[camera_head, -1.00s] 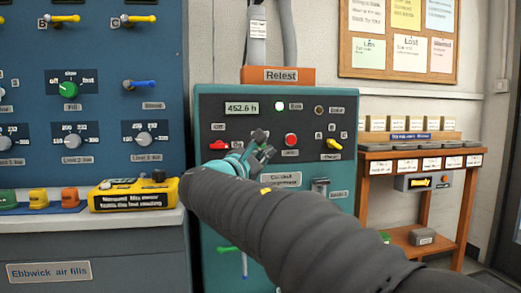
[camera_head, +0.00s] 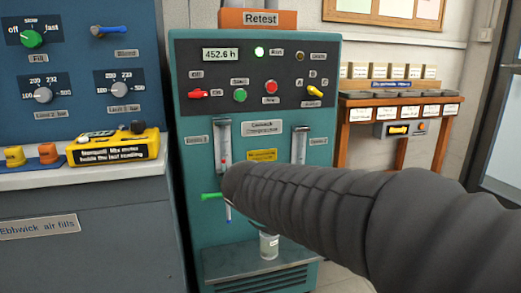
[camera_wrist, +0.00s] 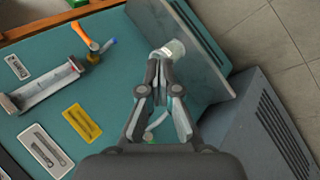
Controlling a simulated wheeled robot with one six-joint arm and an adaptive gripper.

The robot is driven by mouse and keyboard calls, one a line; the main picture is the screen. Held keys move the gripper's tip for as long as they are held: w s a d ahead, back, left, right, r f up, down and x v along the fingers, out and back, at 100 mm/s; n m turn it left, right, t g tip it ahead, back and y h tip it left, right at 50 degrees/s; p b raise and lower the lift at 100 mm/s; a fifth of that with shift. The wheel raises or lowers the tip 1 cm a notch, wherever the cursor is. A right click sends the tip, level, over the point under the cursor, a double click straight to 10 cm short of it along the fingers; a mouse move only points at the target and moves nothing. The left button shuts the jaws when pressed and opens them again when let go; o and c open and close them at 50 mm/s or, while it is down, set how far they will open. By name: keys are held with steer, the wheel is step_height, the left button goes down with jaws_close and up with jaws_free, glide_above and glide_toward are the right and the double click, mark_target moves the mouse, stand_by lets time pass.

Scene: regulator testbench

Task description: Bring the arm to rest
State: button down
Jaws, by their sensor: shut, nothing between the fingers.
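My arm in its dark ribbed sleeve (camera_head: 310,200) reaches in from the right, in front of the teal compressor cabinet (camera_head: 190,150). My gripper is hidden behind the sleeve in the head view. In the wrist view my gripper (camera_wrist: 163,66) is shut and empty, with its fingers together. Its tips overlap the lower edge of a pale cup (camera_wrist: 173,47) in the picture; I cannot tell whether they touch. The same cup (camera_head: 269,246) stands on the cabinet's low ledge in the head view.
The cabinet's front carries a green-handled valve (camera_head: 211,196), a left gauge tube (camera_head: 223,145) and a right gauge tube (camera_head: 299,145). A yellow tester (camera_head: 113,147) sits on the grey bench at left. A wooden stand (camera_head: 397,105) is at right. Some floor (camera_head: 343,280) shows clear.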

steer(key=s+d+m+y+p, duration=0.1)
steer(key=s+d+m+p, duration=0.1)
steer(key=s, duration=0.5)
steer(key=s+d+m+y+p, duration=0.1)
steer(key=s+d+m+p, duration=0.1)
steer(key=s+d+m, duration=0.3)
steer(key=s+d+r+m+g+y+p, duration=0.1)
steer(key=s+d+m, duration=0.3)
steer(key=s, duration=0.5)
steer(key=shift+y+p, duration=0.4)
steer(key=shift+p, duration=0.1)
